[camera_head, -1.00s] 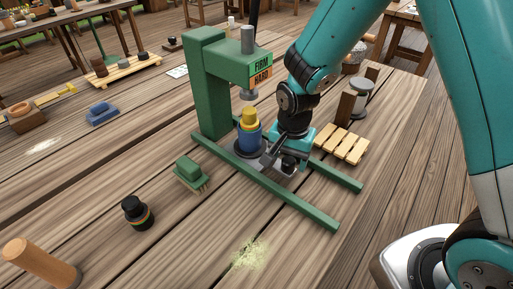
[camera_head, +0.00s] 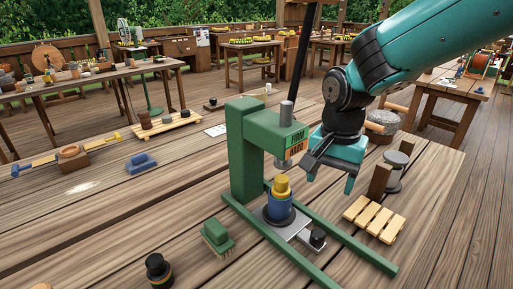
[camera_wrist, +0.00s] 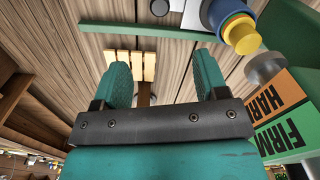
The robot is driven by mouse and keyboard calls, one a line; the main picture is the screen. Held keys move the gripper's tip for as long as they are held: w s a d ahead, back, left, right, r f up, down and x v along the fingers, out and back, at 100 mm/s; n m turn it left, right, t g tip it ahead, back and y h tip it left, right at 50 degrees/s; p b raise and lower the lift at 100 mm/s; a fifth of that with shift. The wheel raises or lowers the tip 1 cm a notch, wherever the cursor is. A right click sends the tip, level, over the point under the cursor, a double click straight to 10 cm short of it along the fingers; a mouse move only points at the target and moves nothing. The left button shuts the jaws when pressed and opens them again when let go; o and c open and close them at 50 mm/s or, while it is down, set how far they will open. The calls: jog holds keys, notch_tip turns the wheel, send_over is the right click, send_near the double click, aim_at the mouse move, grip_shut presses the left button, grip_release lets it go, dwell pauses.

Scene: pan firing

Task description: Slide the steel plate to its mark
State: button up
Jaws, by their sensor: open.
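The steel plate (camera_head: 296,229) lies flat between the green rails of the press, with a black knob (camera_head: 318,238) on its near right end. A blue cylinder with a yellow stepped top (camera_head: 279,204) stands at its other end, below the press ram (camera_head: 284,163). In the wrist view the plate (camera_wrist: 191,15) and knob (camera_wrist: 160,7) show at the top edge. My gripper (camera_head: 331,178) is open and empty, raised above and behind the knob, to the right of the ram. Its fingers (camera_wrist: 161,72) point toward the wooden slats. I cannot make out the plate's mark.
The green press (camera_head: 245,155) has a FIRM/HARD sign (camera_head: 297,140) close to my gripper. A slatted wooden rack (camera_head: 374,219) and a grey spool-like post (camera_head: 395,170) stand right. A green brush (camera_head: 217,238) lies left of the rails.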

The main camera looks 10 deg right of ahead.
jog(key=s+a+r+n+y, duration=0.2)
jog(key=s+r+n, duration=0.2)
jog(key=s+n, duration=0.3)
jog(key=shift+s+a, duration=0.15)
jog(key=shift+s, duration=0.9)
jog(key=s+n, duration=0.2)
jog(key=s, duration=0.1)
jog(key=s+a+r+n+y, duration=0.1)
jog(key=s+n, duration=0.2)
jog(key=s+a+r+n+y, duration=0.1)
jog(key=s+n, duration=0.1)
jog(key=s, duration=0.1)
jog(key=shift+s+n, duration=0.15)
jog(key=shift+n, duration=0.25)
jog(key=shift+c, duration=0.5)
jog(key=m+h+p, duration=0.3)
jog(key=m+h, duration=0.1)
jog(key=m, duration=1.7)
send_over(318, 232)
notch_tip(318, 232, down, 6)
notch_tip(318, 232, down, 18)
jog(key=shift+r, duration=0.25)
